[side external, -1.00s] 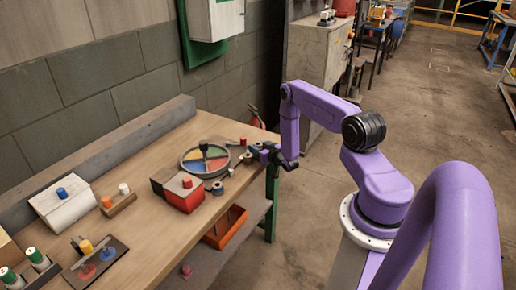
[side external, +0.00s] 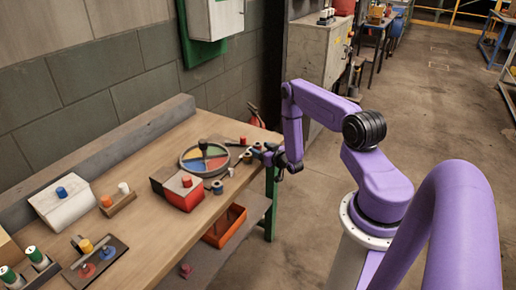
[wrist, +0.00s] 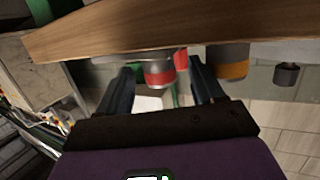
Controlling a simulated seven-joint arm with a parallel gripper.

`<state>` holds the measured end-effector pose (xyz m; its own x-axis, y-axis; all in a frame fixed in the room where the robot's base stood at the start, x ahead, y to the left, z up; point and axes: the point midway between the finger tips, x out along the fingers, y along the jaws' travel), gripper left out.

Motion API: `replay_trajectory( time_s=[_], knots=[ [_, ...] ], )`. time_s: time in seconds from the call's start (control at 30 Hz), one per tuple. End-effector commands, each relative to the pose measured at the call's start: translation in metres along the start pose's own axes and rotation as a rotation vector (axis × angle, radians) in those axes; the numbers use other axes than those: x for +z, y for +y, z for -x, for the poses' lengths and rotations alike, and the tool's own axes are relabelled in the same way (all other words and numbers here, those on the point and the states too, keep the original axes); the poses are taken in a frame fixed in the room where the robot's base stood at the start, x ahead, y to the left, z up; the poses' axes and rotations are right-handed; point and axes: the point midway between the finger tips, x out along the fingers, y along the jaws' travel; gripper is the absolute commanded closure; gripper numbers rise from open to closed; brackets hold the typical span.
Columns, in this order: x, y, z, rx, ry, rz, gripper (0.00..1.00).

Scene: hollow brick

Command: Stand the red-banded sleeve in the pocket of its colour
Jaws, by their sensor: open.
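In the wrist view the red-banded sleeve (wrist: 158,72), a grey cylinder with a red band, stands ahead between the fingers of my gripper (wrist: 162,88). The fingers are open, one on each side and apart from it. In the side view my gripper (side external: 270,156) is at the far right end of the bench, level with its top. Small sleeves stand close by there, but their bands are too small to tell apart. The round tray (side external: 183,167) has coloured sections of green, yellow, blue and red, with a dark knob in the middle. It lies left of my gripper.
An orange-banded sleeve (wrist: 228,62) stands just beside the right finger in the wrist view. An orange bin (side external: 224,228) sits below the bench (side external: 150,225).

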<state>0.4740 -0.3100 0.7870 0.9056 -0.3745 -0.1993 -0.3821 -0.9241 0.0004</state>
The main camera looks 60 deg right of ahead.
Motion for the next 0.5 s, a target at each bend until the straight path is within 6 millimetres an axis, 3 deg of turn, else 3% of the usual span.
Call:
replay_trajectory(
  time_s=[0.2,0.5],
  knots=[
    [0.001,0.001,0.032,0.002,-0.003,-0.001,0.33],
    [0.0,0.001,0.048,0.001,0.001,-0.001,0.33]
  ],
)
